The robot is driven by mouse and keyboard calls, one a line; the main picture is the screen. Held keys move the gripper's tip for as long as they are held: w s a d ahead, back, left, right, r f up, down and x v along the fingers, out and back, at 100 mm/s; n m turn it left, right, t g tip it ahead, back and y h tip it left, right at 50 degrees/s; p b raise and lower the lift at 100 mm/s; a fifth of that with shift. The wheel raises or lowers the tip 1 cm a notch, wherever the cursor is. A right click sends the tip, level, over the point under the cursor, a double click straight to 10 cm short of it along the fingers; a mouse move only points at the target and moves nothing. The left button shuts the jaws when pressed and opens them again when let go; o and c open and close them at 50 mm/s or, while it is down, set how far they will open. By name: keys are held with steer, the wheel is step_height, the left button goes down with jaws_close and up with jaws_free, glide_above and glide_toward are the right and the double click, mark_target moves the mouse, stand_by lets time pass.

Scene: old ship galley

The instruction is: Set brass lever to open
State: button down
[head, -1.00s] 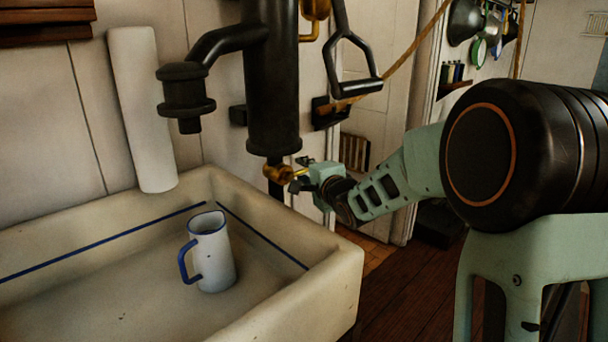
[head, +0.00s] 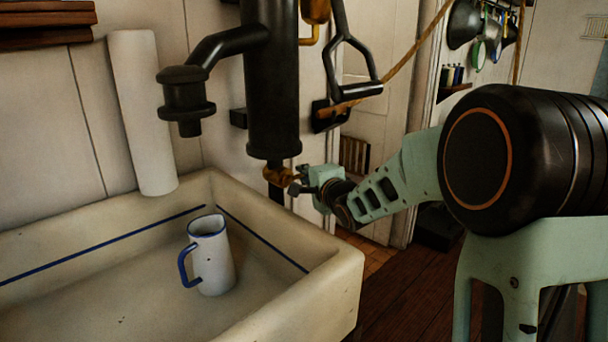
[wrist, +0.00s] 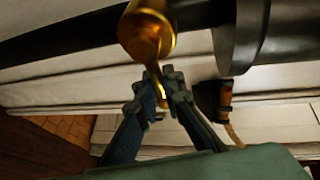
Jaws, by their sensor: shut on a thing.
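The brass lever (wrist: 153,70) shows in the wrist view as a narrow tongue running down from a round brass valve body (wrist: 146,30). In the head view the brass valve (head: 277,176) sits at the foot of the black pump column (head: 272,95), above the sink's back right corner. My gripper (wrist: 158,90) is shut on the lever, with one finger on each side of it. In the head view my gripper (head: 300,184) reaches the valve from the right, and the lever is mostly hidden by the fingers.
A pale sink (head: 335,275) with a blue line holds a white jug (head: 214,262) with blue rim and handle. A black spout (head: 187,100) overhangs the sink. A black pump handle (head: 350,75) and a rope (head: 420,45) are above my arm. Wooden floor (head: 395,300) is open right of the sink.

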steer(key=shift+r+p, duration=0.1)
steer(key=shift+p, duration=0.8)
steer(key=shift+m+p, duration=0.3)
steer(key=shift+p, duration=0.25)
steer(key=p, duration=0.2)
steer(key=m+g+p, duration=0.1)
steer(key=p, duration=0.1)
steer(key=shift+f+p, duration=0.25)
steer(key=shift+p, duration=0.05)
steer(key=shift+s+a+f+m+g+y+p, duration=0.35)
steer(key=shift+f+m+g+p, duration=0.45)
steer(key=shift+p, duration=1.95)
steer(key=shift+s+a+f+m+g+y+p, duration=0.15)
steer(key=shift+f+m+g+y+p, duration=0.3)
steer(key=shift+m+p, duration=1.5)
steer(key=shift+s+a+f+m+g+y+p, duration=0.2)
steer(key=shift+f+g+y+p, duration=0.3)
steer(key=shift+p, duration=3)
steer(key=shift+s+a+f+g, duration=0.1)
steer(key=shift+a+f+g, duration=0.05)
steer(key=shift+f+g, duration=0.1)
steer(key=c, duration=2)
jaws_free()
